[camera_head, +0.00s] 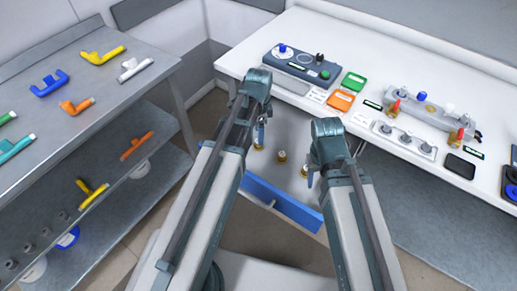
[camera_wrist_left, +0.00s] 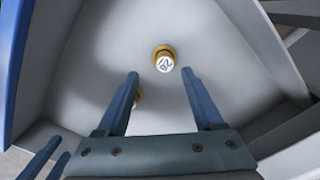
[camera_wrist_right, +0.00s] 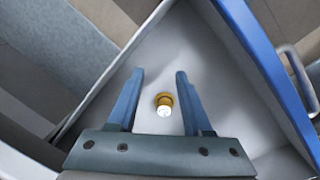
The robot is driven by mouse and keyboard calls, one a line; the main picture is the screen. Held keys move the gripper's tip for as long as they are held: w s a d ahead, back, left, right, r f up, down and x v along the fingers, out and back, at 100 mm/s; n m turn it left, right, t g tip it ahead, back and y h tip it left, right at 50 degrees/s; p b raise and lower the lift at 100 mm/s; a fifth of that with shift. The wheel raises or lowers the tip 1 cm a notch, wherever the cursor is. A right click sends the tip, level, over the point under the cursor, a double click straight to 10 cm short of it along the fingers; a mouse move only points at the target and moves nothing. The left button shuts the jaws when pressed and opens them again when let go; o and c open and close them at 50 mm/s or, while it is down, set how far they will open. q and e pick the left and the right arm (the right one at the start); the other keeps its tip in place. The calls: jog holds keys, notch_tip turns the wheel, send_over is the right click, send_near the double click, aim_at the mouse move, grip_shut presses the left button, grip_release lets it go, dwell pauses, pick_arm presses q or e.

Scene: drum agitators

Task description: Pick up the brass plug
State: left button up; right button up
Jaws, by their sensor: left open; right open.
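Several brass plugs with pale tops stand in a grey open drawer. In the head view one plug (camera_head: 281,156) stands in the middle, one (camera_head: 304,171) is near my right gripper (camera_head: 311,179), and one (camera_head: 258,146) is by my left gripper (camera_head: 261,132). In the left wrist view a plug with a dark mark on its white top (camera_wrist_left: 164,61) shows beyond the open fingertips; another is partly hidden by the left finger. In the right wrist view a plug (camera_wrist_right: 164,104) shows between the open fingers, not gripped. Both grippers are empty and point down.
The drawer has a blue front (camera_head: 280,200) facing me and low grey walls around the plugs. The white bench (camera_head: 240,62) above it carries a control box (camera_head: 302,67), coloured cards and a valve fixture (camera_head: 430,108). A grey shelf unit (camera_head: 150,82) with pipe pieces stands left.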

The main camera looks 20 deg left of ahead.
pick_arm(q)
jog(key=f+b, duration=0.5)
jog(key=shift+w+a+f, duration=0.15)
jog(key=shift+w+a, duration=0.05)
jog(key=shift+w, duration=0.15)
pick_arm(e)
notch_tip(320, 180, down, 5)
jog(key=shift+f, duration=0.2)
jog(key=shift+r, duration=0.1)
pick_arm(q)
jog(key=shift+c, duration=0.3)
grip_shut()
